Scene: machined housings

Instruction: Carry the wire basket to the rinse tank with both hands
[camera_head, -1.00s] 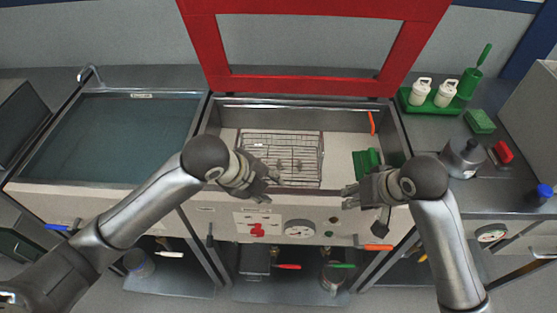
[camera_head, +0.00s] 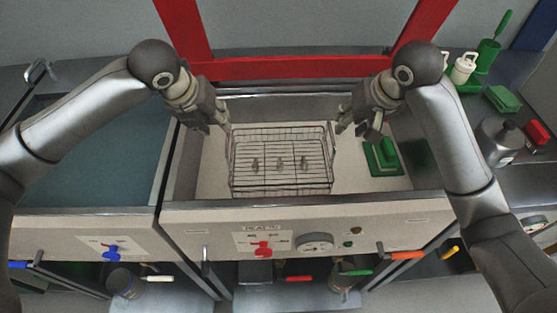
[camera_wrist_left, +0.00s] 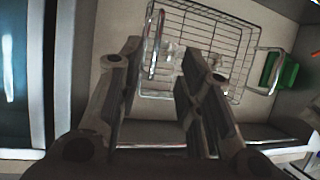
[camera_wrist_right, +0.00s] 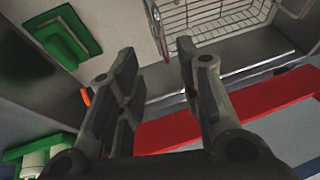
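The wire basket (camera_head: 281,188) sits in the open basin in the middle, with several small metal parts inside and a wire handle at each end. The rinse tank appears to be the water-filled tank (camera_head: 85,165) on the left. My left gripper (camera_head: 224,127) is open above the basket's left end; in the left wrist view the left handle (camera_wrist_left: 159,45) shows between its fingers (camera_wrist_left: 162,48). My right gripper (camera_head: 343,128) is open by the basket's right end; in the right wrist view a handle (camera_wrist_right: 155,22) shows beyond the gap between its fingers (camera_wrist_right: 155,50). Neither visibly grips.
A raised red lid frame (camera_head: 300,67) stands behind the basin. A green block on a base (camera_head: 384,158) lies right of the basket. A raised wall (camera_head: 165,165) divides the basin from the left tank. White bottles (camera_head: 463,68) and a metal can (camera_head: 497,140) stand on the right counter.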

